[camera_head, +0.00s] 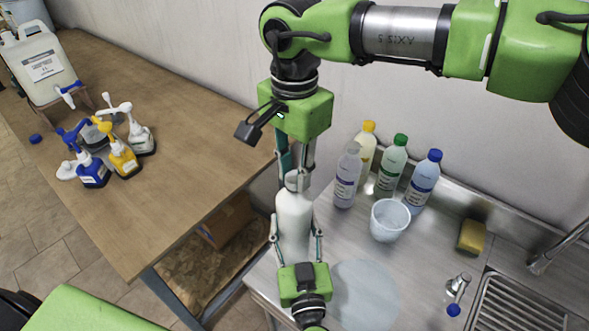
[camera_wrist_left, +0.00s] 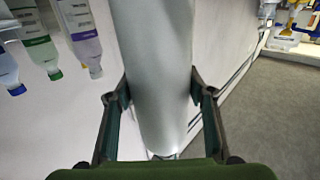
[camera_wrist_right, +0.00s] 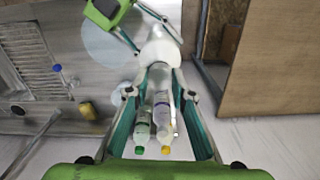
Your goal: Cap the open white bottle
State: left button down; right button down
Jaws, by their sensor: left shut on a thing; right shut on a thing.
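The white bottle (camera_head: 293,222) is upright over the near left corner of the steel counter. My left gripper (camera_head: 297,240) reaches in from below and is shut around its body. In the left wrist view the bottle (camera_wrist_left: 155,70) runs between both fingers. My right gripper (camera_head: 297,181) comes down from above and is shut on a small pale piece, apparently the cap, at the bottle's mouth. In the right wrist view the bottle (camera_wrist_right: 160,33) lies just beyond the right fingertips. The fingers hide most of the cap; I cannot tell whether it is seated on the neck.
Bottles with grey, yellow, green and blue caps stand behind, with a white cup (camera_head: 390,220) in front. A sponge (camera_head: 471,236), a tap and a sink (camera_head: 520,303) are at the right. The wooden table (camera_head: 200,165) at the left holds pump bottles and a white drum (camera_head: 40,65).

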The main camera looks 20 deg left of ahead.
jog(key=m, duration=1.9)
jog(key=shift+m, duration=0.3)
jog(key=m, duration=0.7)
jog(key=shift+f, duration=0.1)
jog(key=c, duration=1.7)
grip_release()
notch_tip(320, 180, up, 12)
